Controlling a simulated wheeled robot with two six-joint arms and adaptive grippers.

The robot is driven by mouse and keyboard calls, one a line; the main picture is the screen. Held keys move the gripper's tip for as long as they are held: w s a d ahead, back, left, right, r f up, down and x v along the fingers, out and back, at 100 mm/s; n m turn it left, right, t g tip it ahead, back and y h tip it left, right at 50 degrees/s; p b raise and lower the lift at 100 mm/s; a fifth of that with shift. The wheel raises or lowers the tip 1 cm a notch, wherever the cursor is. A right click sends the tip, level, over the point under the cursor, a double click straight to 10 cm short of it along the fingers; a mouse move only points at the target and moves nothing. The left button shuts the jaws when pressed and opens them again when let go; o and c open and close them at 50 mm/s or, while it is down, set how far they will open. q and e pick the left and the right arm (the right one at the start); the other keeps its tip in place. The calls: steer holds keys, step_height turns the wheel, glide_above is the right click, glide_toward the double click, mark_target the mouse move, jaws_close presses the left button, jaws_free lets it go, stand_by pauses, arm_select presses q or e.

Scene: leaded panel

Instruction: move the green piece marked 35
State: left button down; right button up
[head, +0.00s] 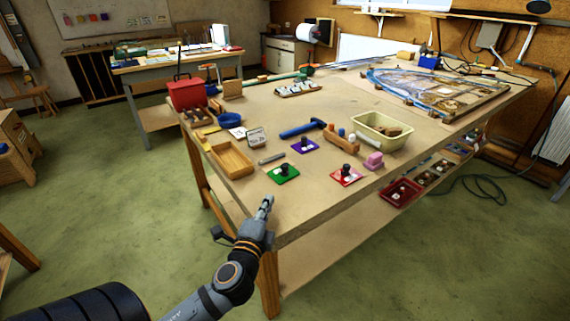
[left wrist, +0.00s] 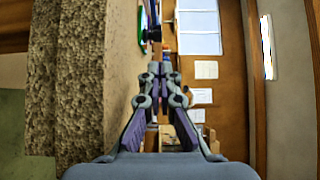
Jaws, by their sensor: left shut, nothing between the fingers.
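The green piece (head: 279,177) is a flat square with a dark knob on top. It lies on the workbench (head: 235,203) close to its front edge; a white mark shows on it, too small to read. My left gripper (head: 267,203) is shut and empty, just in front of the green piece and apart from it, by the bench's front edge. The left wrist view also shows the closed fingers (left wrist: 160,70). A green sliver (left wrist: 141,26) near the top there may be the green piece, but I cannot be sure. My right gripper is not in view.
A red piece (head: 339,179) lies right of the green one, a purple piece (head: 301,149) behind it. A blue-handled hammer (head: 296,131) lies farther back. The bench's front strip is clear.

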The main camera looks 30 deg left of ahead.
arm_select(q)
steer(key=shift+s+r, duration=0.1)
steer(key=shift+r, duration=0.15)
steer(key=p+x, duration=0.1)
steer(key=x, duration=0.1)
steer(key=shift+w+a+r, duration=0.15)
steer(key=shift+w, duration=0.2)
steer(key=p, duration=0.1)
glide_toward(283, 167)
steer(key=x, duration=0.3)
steer(key=shift+w+a+r, duration=0.15)
steer(key=shift+w+r, duration=0.05)
steer(key=shift+w, duration=0.05)
steer(key=shift+p+x, duration=0.3)
steer(key=shift+x, duration=0.85)
steer(key=shift+w+a+f, duration=0.1)
steer(key=shift+w+f, duration=0.05)
steer(key=shift+w, duration=0.3)
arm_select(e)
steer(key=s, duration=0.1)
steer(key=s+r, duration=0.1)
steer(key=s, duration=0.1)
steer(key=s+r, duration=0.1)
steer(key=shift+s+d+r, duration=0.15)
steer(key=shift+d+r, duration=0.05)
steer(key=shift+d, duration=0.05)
